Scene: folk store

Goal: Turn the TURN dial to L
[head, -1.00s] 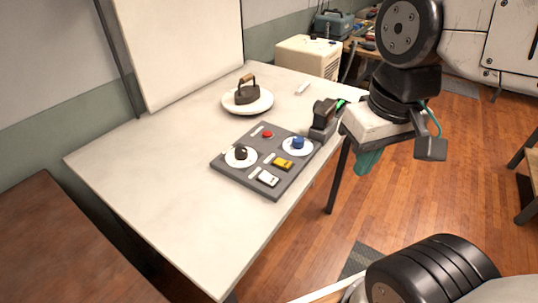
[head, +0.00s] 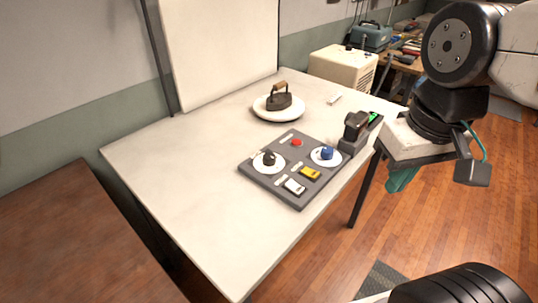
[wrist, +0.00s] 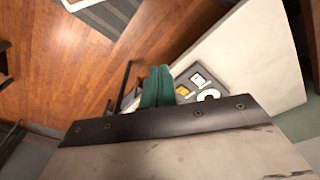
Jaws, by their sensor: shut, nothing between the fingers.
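A dark grey control panel (head: 256,176) lies on the white table, with a black dial (head: 269,158) and a blue dial (head: 327,153), each on a white disc. The panel labels are too small to read, so I cannot tell which dial is TURN. A red button (head: 297,142), a yellow switch (head: 310,173) and a white switch (head: 294,187) are also on it. My gripper, with teal fingers (head: 400,180), is to the right of the panel, apart from it and beyond the table edge. In the wrist view its fingers (wrist: 157,82) are together and empty; the panel (wrist: 189,77) is partly hidden.
A dark device with a green part (head: 355,132) stands at the panel's right edge. Behind the panel an iron (head: 280,99) rests on a white plate (head: 262,113). The table's left part (head: 185,165) is clear. A brown table (head: 60,235) stands at the left.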

